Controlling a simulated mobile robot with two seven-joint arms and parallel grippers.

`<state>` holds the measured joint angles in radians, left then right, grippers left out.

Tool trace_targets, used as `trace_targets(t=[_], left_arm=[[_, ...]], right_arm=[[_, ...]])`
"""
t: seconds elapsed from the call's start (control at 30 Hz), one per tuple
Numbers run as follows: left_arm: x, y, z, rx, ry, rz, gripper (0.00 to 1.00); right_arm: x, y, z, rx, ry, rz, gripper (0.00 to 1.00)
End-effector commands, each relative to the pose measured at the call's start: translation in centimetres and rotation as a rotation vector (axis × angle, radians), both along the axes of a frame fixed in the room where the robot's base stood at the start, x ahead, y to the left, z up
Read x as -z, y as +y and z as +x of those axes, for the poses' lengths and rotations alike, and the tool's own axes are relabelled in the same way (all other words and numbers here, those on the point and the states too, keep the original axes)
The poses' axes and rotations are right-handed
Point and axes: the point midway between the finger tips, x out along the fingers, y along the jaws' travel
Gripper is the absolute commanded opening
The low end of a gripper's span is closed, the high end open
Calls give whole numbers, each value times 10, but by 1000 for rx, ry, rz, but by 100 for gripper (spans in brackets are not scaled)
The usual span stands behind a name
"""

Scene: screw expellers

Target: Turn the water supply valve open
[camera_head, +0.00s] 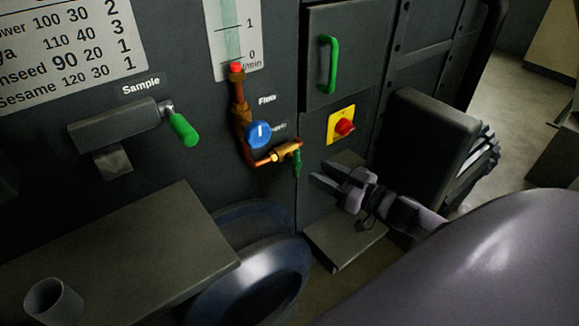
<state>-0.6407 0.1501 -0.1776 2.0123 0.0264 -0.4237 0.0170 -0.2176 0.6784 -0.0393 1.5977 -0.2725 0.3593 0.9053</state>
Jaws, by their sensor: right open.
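A brass valve body (287,150) with a small green handle (297,163) sits at the end of a copper pipe on the dark machine front. The green handle points down. A partly hidden label beside the blue knob seems to read "Supply". My right gripper (319,175) is open and empty, just right of and slightly below the green handle. A gap shows between them in the picture; the depth between them is hard to tell. My left gripper is not in view.
A round blue knob (258,134) sits left of the valve, under a flow gauge (233,38). A red switch on a yellow plate (335,129), a green door handle (329,65) and a green-handled sample lever (183,129) are nearby. A grey ledge (130,255) juts out at lower left.

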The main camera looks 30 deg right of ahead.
Motion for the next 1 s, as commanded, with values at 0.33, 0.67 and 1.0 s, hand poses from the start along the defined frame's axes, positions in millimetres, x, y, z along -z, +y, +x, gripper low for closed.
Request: trace_targets(t=[0.33, 0.67, 1.0], left_arm=[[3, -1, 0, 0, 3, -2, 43], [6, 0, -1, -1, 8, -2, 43], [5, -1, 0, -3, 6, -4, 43]], right_arm=[[-2, 8, 28, -4, -6, 3, 44], [-1, 20, 60, -4, -3, 4, 44], [-1, 23, 68, -4, -2, 3, 44]])
